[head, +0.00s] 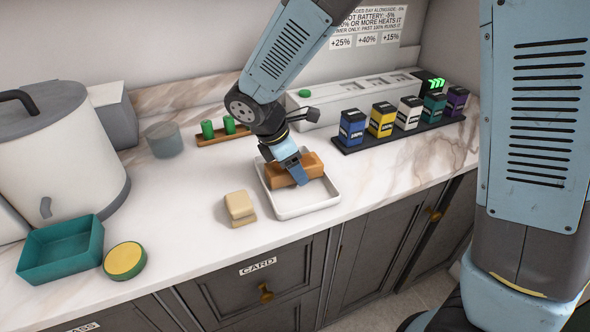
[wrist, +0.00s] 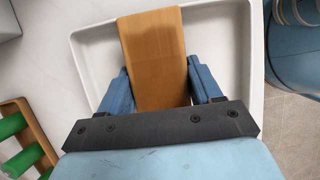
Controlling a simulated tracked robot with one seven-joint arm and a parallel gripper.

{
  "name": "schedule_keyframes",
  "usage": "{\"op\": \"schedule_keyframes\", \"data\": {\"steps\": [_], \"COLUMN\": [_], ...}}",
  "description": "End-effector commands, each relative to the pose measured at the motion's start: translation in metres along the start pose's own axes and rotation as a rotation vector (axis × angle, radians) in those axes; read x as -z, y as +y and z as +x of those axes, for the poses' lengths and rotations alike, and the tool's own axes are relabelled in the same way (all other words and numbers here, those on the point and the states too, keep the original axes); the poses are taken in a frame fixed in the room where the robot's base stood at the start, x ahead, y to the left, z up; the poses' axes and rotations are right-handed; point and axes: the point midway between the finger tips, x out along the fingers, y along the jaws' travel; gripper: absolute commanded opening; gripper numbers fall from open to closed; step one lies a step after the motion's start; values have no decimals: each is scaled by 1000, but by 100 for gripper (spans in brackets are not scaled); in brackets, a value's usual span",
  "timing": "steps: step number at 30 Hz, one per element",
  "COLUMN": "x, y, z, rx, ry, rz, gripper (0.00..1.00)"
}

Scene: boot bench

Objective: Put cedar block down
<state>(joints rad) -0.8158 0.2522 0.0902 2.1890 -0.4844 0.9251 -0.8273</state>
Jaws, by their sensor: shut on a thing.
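The cedar block (head: 309,165) is an orange-brown wooden bar. My gripper (head: 288,170) is shut on it, with a blue finger on each long side. In the wrist view the block (wrist: 153,55) lies between the two fingers (wrist: 158,88) and points away from my wrist. The block is over the white tray (head: 307,209), inside its rim as seen from above. The tray also shows in the wrist view (wrist: 232,42). I cannot tell whether the block's underside touches the tray floor.
A beige block (head: 239,208) stands just left of the tray. A rack of coloured batteries (head: 400,130) is behind right, and a wooden holder with green cylinders (head: 222,134) behind left. A teal bin (head: 60,250), a yellow-topped round thing (head: 125,260) and a large pot (head: 55,150) are at left.

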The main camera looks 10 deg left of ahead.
Motion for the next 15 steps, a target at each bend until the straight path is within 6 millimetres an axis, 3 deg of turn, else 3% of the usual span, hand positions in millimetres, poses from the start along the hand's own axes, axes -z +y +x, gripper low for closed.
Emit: {"op": "schedule_keyframes", "data": {"steps": [3,14,15], "x": [5,6,6], "y": [0,0,0], "z": [10,13,12], "rx": [-1,-1,-1], "ry": [0,0,0], "rz": [0,0,0], "gripper": [27,27,68]}}
